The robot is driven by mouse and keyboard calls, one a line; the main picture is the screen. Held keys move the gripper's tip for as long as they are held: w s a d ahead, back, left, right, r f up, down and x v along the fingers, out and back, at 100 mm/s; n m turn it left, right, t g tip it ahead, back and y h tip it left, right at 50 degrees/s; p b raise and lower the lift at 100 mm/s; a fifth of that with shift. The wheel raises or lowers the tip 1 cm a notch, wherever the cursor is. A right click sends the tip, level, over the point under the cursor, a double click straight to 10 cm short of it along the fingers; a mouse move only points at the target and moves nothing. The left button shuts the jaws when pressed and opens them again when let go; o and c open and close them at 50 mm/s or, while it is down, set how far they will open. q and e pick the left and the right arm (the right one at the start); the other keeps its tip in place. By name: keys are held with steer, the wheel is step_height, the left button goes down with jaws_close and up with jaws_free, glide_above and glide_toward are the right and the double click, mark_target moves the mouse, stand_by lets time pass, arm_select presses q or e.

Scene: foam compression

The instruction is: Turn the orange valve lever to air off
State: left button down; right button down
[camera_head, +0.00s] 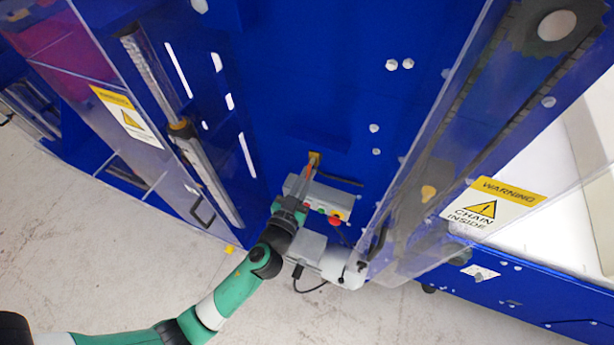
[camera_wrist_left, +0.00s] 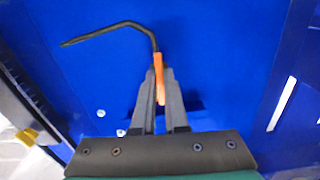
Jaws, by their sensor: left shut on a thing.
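The orange valve lever (camera_head: 308,172) is small in the head view, just below a yellow fitting (camera_head: 314,158) on the blue machine. In the left wrist view the orange lever (camera_wrist_left: 159,72) stands nearly upright between the fingertips. My left gripper (camera_head: 304,188) is shut on the lever; its two grey fingers also show in the left wrist view (camera_wrist_left: 161,76). A dark bent tube or rod (camera_wrist_left: 125,27) runs up and left from the lever's far end. The fingers partly hide the lever. My right gripper is in neither view.
A grey control box with a red button (camera_head: 335,221) sits beside the left gripper. A grey box (camera_head: 309,247) with a black cable is below it. Clear guard panels (camera_head: 165,165) flank the space on both sides. The floor (camera_head: 110,240) at lower left is bare.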

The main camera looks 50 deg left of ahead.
arm_select(q)
steer(key=shift+s+a+r+m+p, duration=0.2)
steer(key=shift+a+r+m+p, duration=0.4)
steer(key=shift+m, duration=2.25)
steer(key=shift+s+a+r+m+p, duration=0.25)
steer(key=shift+r+m+p, duration=0.4)
steer(key=shift+m, duration=2.25)
steer(key=shift+s+a+r+m+p, duration=0.25)
steer(key=shift+m+p, duration=0.6)
steer(key=shift+m, duration=2)
steer(key=shift+w+a+r, duration=0.1)
steer(key=shift+a, duration=0.05)
steer(key=c, duration=0.9)
jaws_free()
steer(key=shift+c, duration=0.2)
steer(key=b+v, duration=0.2)
steer(key=v, duration=0.9)
steer(key=shift+s+b, duration=0.3)
steer(key=shift+b, duration=0.05)
